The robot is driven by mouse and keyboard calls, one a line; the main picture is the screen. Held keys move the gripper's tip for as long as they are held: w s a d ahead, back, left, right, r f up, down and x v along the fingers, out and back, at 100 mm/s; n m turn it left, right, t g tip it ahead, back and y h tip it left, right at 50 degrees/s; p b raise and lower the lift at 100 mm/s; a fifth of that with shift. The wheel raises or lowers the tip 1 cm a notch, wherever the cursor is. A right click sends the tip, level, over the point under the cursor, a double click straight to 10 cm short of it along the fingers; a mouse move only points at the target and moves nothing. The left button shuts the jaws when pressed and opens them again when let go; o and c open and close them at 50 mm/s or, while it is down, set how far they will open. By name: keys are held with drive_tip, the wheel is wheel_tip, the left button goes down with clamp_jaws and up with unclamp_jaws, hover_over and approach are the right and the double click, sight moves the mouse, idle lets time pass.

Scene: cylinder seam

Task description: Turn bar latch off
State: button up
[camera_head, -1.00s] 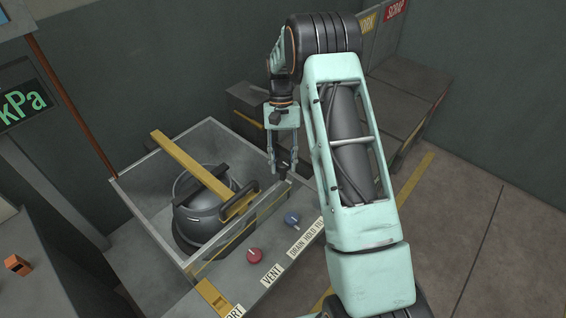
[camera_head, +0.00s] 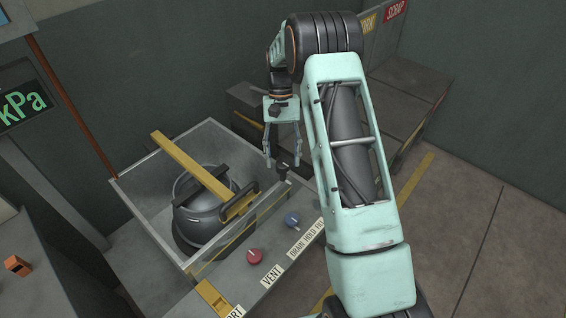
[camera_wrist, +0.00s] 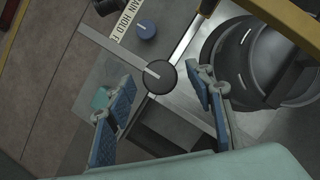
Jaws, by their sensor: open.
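A black round knob with a white line (camera_head: 283,173) stands at the tank's right corner, near the yellow bar; I take it for the bar latch. It also shows in the wrist view (camera_wrist: 160,77). A yellow bar (camera_head: 188,162) lies across the open tank, above a dark round vessel (camera_head: 200,222). My gripper (camera_head: 283,162) is open and points down over the black knob. In the wrist view its two fingers (camera_wrist: 160,88) stand on either side of the knob, with gaps visible. I cannot tell how far above it they are.
A red knob (camera_head: 254,256) and a blue knob (camera_head: 291,219) sit on the panel by the tank's front, with a "VENT" label (camera_head: 272,275). Floor is clear at right.

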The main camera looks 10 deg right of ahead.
drive_tip(key=v, duration=1)
